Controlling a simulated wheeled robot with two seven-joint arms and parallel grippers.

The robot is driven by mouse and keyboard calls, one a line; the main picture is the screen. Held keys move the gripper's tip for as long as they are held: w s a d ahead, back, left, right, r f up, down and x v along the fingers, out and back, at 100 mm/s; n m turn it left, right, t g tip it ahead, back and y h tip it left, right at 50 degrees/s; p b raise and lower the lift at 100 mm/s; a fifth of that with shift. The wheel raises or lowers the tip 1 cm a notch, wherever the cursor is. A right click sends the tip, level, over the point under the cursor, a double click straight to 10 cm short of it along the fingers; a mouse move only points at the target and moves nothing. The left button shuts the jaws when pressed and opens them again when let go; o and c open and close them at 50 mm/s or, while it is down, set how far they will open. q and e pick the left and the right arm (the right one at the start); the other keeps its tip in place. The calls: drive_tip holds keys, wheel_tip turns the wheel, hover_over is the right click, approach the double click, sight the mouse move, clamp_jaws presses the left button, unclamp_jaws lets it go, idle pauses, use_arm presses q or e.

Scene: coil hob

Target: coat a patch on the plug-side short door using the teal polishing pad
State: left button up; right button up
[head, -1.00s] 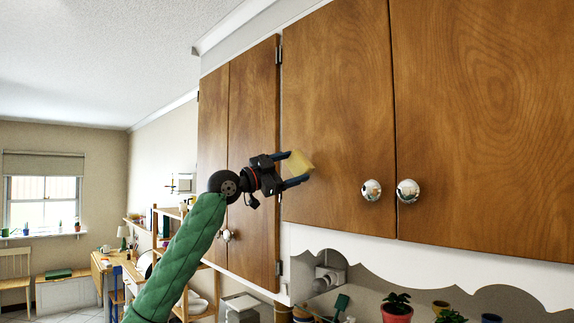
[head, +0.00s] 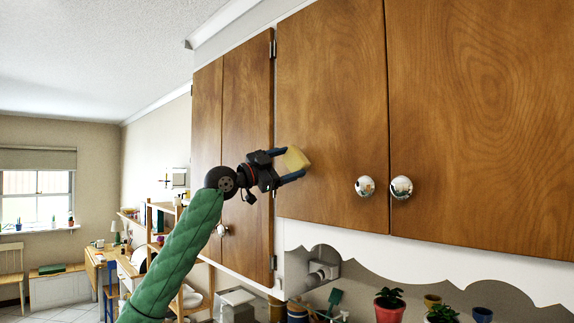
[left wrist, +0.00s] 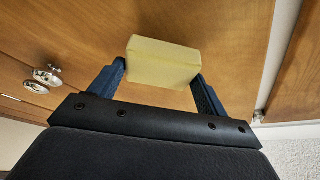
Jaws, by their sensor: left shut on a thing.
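My left gripper (head: 294,163) is shut on a pale yellow block-shaped pad (head: 297,158); no teal pad is in view. The pad also shows between the blue fingers in the left wrist view (left wrist: 163,62). It is at the lower left part of a brown wooden cupboard door (head: 335,100), touching or very close; I cannot tell which. This door has a round chrome knob (head: 364,186) at its lower right and stands above a white plug-like fitting (head: 322,271). I see no coated patch on the door. My right gripper is not in view.
Another wooden door (head: 480,110) with its own knob (head: 401,187) adjoins on the right, and a narrower pair (head: 246,140) on the left. A white scalloped trim (head: 420,262) runs below. Potted plants (head: 390,305) stand beneath. The room is open at far left.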

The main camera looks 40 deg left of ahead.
use_arm(q)
drive_tip(key=shift+w+p, duration=0.45)
drive_tip(key=shift+w, duration=0.4)
drive_tip(key=shift+d, duration=0.2)
